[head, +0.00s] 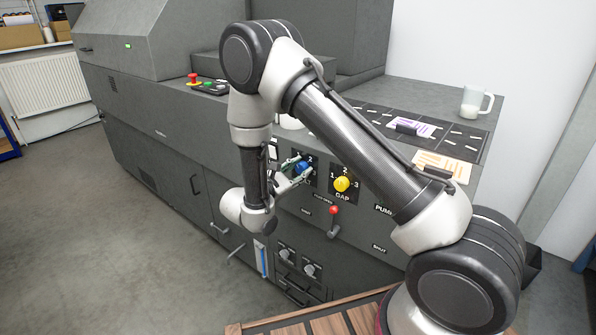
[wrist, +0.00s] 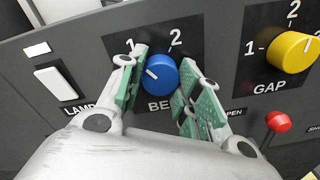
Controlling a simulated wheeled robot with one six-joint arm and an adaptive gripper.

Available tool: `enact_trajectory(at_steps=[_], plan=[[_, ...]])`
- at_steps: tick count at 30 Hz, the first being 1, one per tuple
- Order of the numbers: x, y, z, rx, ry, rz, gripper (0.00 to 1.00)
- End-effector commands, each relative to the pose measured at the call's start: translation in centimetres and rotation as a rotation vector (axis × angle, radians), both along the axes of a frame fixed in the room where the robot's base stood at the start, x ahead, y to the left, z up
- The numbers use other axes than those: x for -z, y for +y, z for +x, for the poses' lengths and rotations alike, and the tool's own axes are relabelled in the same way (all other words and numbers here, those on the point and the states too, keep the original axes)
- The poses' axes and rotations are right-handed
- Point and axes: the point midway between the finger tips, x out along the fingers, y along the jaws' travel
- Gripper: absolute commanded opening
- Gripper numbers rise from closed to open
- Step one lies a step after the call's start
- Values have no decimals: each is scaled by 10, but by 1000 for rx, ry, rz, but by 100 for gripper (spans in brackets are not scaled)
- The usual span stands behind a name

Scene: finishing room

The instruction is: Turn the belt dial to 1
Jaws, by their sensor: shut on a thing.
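The belt dial is a blue round knob (wrist: 160,74) on a black plate marked 1 at upper left and 2 at upper right. Its label is partly hidden behind my fingers, with only "BE" readable. A short white mark on the knob's face lies toward its left side, roughly on the side of the 1. My gripper (wrist: 165,62) is shut on the knob, with one green-padded finger on each side. In the head view the blue knob (head: 302,167) shows between the fingers of my gripper (head: 294,172).
A yellow GAP dial (wrist: 291,52) is close on the right, with a red-knobbed lever (wrist: 278,121) below it. A white lamp switch (wrist: 55,83) is on the left.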

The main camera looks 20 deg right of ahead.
Motion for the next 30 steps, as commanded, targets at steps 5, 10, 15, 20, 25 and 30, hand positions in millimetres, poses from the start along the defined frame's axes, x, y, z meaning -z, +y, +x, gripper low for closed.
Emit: enact_trajectory(at_steps=[5, 10, 15, 20, 25, 30], plan=[[0, 1, 0, -1, 1, 0, 45], [0, 0, 0, 0, 1, 0, 57], [0, 0, 0, 0, 1, 0, 57], [0, 9, -6, -3, 1, 0, 57], [-1, 38, -25, -7, 1, -1, 57], [-1, 69, -48, -6, 1, 0, 57]])
